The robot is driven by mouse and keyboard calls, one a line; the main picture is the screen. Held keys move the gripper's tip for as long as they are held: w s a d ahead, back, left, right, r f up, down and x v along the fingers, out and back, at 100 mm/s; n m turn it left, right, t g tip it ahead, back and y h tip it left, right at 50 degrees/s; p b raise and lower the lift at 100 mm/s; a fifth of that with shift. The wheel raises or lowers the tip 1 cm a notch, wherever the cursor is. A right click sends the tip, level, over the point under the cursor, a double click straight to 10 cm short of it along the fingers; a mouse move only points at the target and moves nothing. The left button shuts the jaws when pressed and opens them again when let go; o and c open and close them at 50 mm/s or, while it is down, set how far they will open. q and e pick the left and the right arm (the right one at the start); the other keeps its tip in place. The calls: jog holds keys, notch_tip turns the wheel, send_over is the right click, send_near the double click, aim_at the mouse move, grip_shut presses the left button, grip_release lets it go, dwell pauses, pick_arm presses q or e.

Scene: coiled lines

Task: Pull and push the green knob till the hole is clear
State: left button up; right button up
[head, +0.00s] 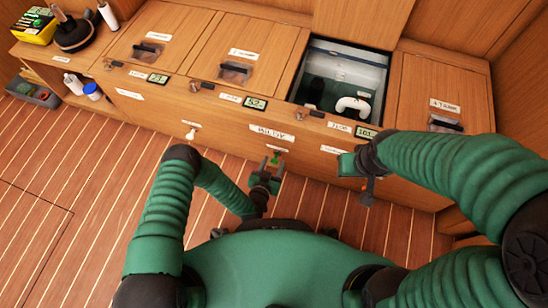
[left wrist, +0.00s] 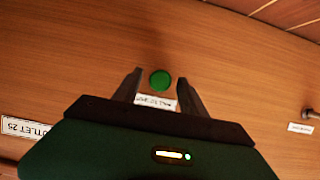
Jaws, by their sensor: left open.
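The green knob (left wrist: 160,80) is a small round button on the wooden cabinet front, with a white label just below it in the left wrist view. My left gripper (left wrist: 159,84) is open. In that view its two fingers lie on either side of the knob, with a gap on each side; I see no contact. In the head view the knob (head: 275,157) shows just above my left gripper (head: 272,174). An open compartment (head: 340,82) holds a white bent pipe and a dark wet-looking bottom. I cannot make out the hole there. My right gripper (head: 366,180) hangs before the cabinet; its jaw gap is unclear.
Other closed lids with clear handles line the bench top. A white knob (head: 191,133) is left of the green one. The plank floor (head: 60,170) at left is mostly clear.

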pick_arm(q)
grip_shut()
jog(key=shift+s+r, duration=0.1)
dwell(1.3)
